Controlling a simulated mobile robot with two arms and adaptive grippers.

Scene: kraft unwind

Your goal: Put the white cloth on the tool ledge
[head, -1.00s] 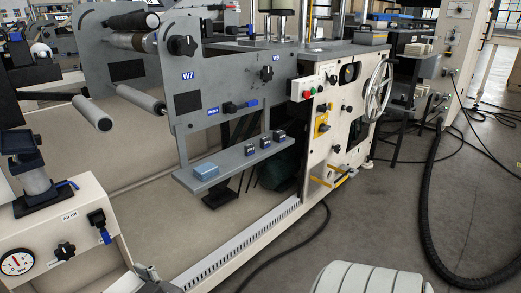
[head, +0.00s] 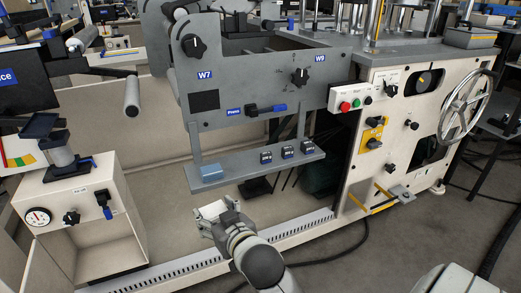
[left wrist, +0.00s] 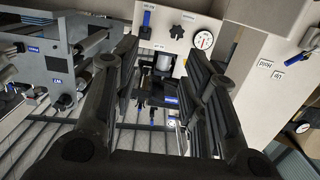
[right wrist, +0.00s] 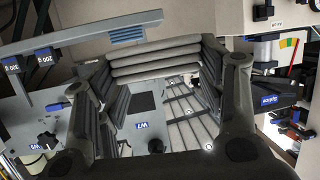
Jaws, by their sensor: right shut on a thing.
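The tool ledge (head: 240,164) is a grey shelf under the W7 panel in the head view. It also shows at the upper left of the right wrist view (right wrist: 82,36). My right gripper (head: 212,211) is below and in front of the ledge, apart from it. It is shut on the white cloth (right wrist: 155,60), a pale folded pad with several layers between the fingers. In the head view the cloth (head: 209,208) is small and partly hidden by the gripper. My left gripper (left wrist: 160,95) is open and empty in its wrist view, outside the head view.
A cream gauge box (head: 85,215) stands at the left, and a handwheel (head: 467,103) at the right.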

